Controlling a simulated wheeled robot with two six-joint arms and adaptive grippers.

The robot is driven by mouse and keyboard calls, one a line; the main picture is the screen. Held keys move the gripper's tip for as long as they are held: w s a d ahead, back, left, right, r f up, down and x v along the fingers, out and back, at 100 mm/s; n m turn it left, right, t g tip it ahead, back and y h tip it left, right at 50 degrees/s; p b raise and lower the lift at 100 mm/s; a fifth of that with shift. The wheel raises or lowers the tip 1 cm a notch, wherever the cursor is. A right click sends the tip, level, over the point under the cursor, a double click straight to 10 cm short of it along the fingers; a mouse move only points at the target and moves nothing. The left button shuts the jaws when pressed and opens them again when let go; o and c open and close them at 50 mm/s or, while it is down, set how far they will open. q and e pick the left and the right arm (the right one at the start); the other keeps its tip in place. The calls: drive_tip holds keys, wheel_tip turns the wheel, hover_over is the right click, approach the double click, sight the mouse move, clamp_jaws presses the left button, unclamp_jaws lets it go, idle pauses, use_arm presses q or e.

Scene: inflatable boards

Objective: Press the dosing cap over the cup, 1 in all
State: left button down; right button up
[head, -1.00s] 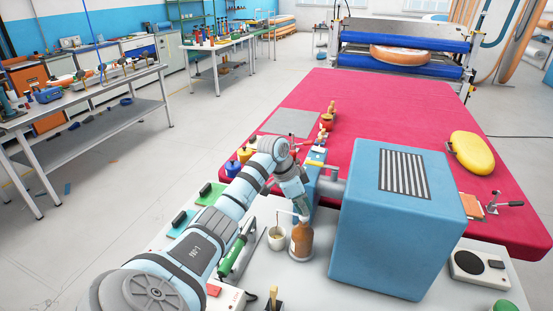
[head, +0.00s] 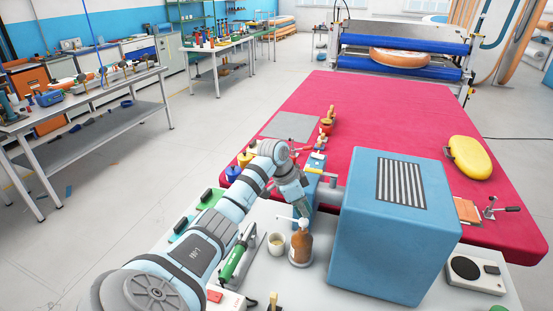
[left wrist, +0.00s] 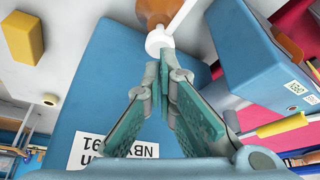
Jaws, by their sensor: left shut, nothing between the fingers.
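The brown bottle (head: 301,247) stands upright on the light table and carries a white dosing cap (head: 303,222) with a thin spout pointing left. The cup (head: 276,242), pale with a yellowish inside, stands left of the bottle, near the spout end. My left gripper (head: 303,211) is shut and empty, just above and behind the dosing cap. In the left wrist view the shut fingertips (left wrist: 164,62) appear close to the white cap (left wrist: 158,40), with the brown bottle (left wrist: 153,10) beyond; I cannot tell whether they touch it. My right gripper is not in view.
A large blue box (head: 385,245) stands close to the right of the bottle. A green-handled tool (head: 236,258) lies left of the cup. The red mat (head: 380,115) stretches behind, with small bottles along its left edge.

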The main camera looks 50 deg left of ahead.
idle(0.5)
use_arm(q)
drive_tip(key=shift+r+p, duration=0.35)
drive_tip(key=shift+p, duration=0.1)
wheel_tip(320, 180, up, 2)
drive_tip(key=shift+r+p, duration=0.1)
drive_tip(key=shift+p, duration=0.95)
wheel_tip(320, 180, up, 3)
drive_tip(key=shift+b, duration=0.3)
